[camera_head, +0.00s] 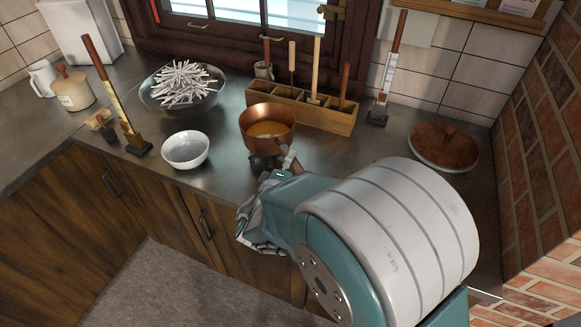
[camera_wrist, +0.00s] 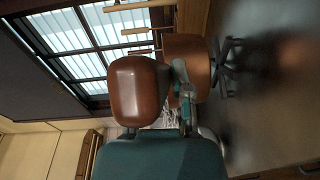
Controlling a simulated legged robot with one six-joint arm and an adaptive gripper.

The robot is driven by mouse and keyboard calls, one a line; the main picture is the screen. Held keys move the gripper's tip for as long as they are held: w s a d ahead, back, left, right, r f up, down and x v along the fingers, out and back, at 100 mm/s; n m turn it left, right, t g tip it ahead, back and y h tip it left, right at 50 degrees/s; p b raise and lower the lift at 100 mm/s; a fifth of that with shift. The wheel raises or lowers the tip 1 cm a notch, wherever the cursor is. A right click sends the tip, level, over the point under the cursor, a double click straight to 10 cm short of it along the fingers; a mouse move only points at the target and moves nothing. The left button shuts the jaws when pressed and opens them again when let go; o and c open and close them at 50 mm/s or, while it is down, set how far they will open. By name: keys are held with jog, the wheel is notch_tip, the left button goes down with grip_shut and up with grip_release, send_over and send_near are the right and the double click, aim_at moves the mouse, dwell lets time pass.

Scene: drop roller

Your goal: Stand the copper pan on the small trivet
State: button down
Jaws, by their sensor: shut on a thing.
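The copper pan (camera_head: 267,116) holds an orange-yellow liquid and looks about level over the counter. Its brown handle (camera_wrist: 138,90) points at my wrist camera, and the pan's copper side (camera_wrist: 190,48) shows behind it. My gripper (camera_head: 280,173) is shut on the handle at the pan's near side, partly hidden by my arm. The small dark trivet (camera_head: 262,162) shows just under the pan's near edge. In the wrist view, which is turned sideways, the trivet's dark legs (camera_wrist: 229,66) stand right at the pan's underside. I cannot tell whether pan and trivet touch.
A white bowl (camera_head: 186,150) stands left of the pan. A wide bowl of white sticks (camera_head: 182,88) is further left. A wooden compartment box (camera_head: 325,113) with handled tools is close behind. A lidded brown dish (camera_head: 444,147) is at right. The counter's front edge is near.

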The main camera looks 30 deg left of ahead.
jog(key=shift+w+a+f, duration=0.2)
jog(key=shift+w+f, duration=0.05)
jog(key=shift+f, duration=0.05)
notch_tip(320, 180, down, 3)
jog(key=shift+f, duration=0.1)
jog(key=c, duration=0.5)
grip_release()
jog(key=shift+c, duration=0.2)
jog(key=shift+s, duration=0.1)
